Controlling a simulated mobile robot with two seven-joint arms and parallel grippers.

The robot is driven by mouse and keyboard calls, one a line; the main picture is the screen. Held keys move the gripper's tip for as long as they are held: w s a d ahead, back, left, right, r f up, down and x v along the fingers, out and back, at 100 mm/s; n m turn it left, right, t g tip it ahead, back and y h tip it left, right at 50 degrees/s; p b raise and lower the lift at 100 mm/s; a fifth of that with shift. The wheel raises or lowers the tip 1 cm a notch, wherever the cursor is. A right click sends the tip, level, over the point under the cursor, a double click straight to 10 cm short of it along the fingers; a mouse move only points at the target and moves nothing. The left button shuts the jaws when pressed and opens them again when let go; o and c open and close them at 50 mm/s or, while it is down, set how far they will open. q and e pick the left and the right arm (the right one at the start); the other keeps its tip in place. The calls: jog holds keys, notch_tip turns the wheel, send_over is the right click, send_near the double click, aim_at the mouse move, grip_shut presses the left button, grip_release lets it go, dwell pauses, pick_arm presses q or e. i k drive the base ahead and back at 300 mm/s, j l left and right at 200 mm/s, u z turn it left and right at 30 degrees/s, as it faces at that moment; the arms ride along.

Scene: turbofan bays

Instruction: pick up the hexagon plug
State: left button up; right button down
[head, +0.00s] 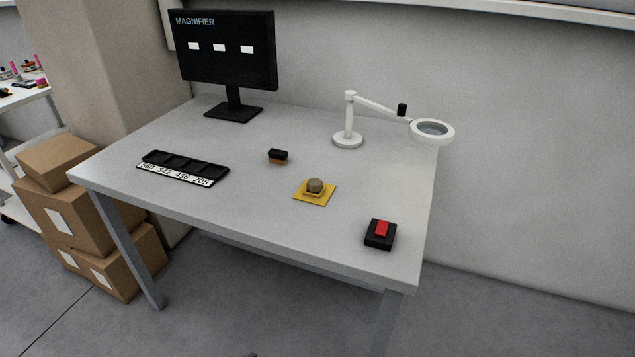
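A small tan plug-like piece (315,186) sits on a yellow square plate (304,198) near the middle of the white table. It looks like the hexagon plug, but it is too small to be sure of its outline. Neither of my grippers shows in the head view, so nothing of mine is near it.
Cardboard boxes (66,216) stand left.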

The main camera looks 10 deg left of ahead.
aim_at(315, 185)
jog(key=i+j+u, duration=0.15)
jog(key=j+u, duration=0.25)
jog(key=i+j+u, duration=0.2)
jog(key=u, duration=0.25)
jog(key=i+j+u, duration=0.25)
jog(key=u, duration=0.15)
jog(key=j+z, duration=0.1)
jog(key=z, duration=1.25)
